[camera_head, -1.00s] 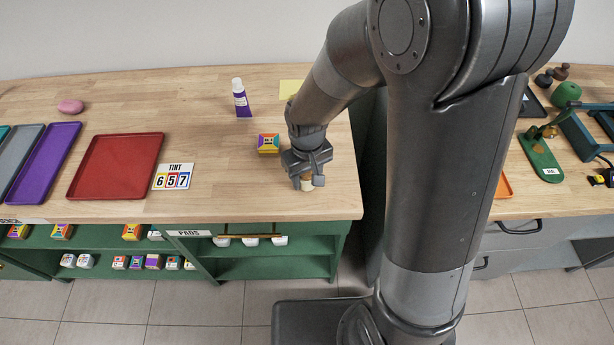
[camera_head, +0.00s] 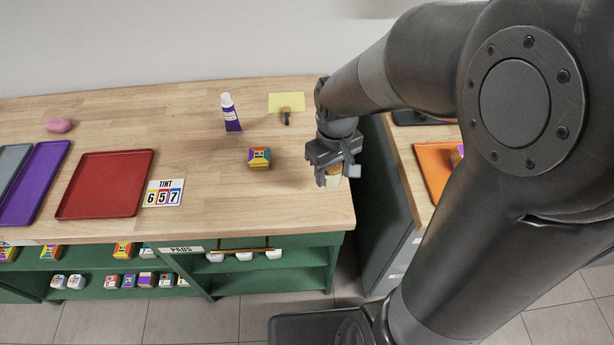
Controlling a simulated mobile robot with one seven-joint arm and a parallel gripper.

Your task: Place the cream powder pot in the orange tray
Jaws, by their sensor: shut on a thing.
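My gripper (camera_head: 334,176) is shut on a small cream pot (camera_head: 332,180) near the front right corner of the left wooden worktop. The fingers hide part of the pot. I cannot tell whether it touches the worktop. The orange tray (camera_head: 430,180) lies on the right worktop, across a dark gap from the gripper. My arm hides its right side. A small purple thing shows at the tray's right, partly behind my arm.
A red tray (camera_head: 106,184), a purple tray (camera_head: 35,182), a TINT card (camera_head: 163,193) and a pink lump (camera_head: 59,125) are farther left.

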